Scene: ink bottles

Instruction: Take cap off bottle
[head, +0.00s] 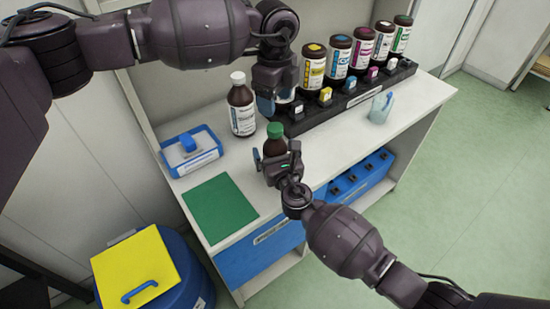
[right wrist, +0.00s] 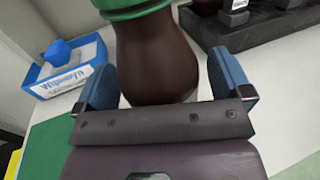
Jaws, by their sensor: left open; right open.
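A small dark brown bottle (head: 274,147) with a green cap (head: 275,130) stands upright on the white counter. In the right wrist view the bottle (right wrist: 155,55) rises between my right fingers, with the lower part of its green cap (right wrist: 135,8) at the top edge. My right gripper (head: 278,160) is open, with a blue-padded finger on each side of the bottle and a visible gap at least on the right. My left gripper (head: 268,100) is open above and behind the green cap, pointing down; its fingers are partly hidden and hold nothing visible.
A taller brown bottle with a white cap (head: 241,105) stands behind left. A wipes box (head: 190,150) and a green mat (head: 220,208) lie left. A black rack (head: 345,98) with several ink bottles stands behind right, near a clear beaker (head: 381,107). The front right counter is clear.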

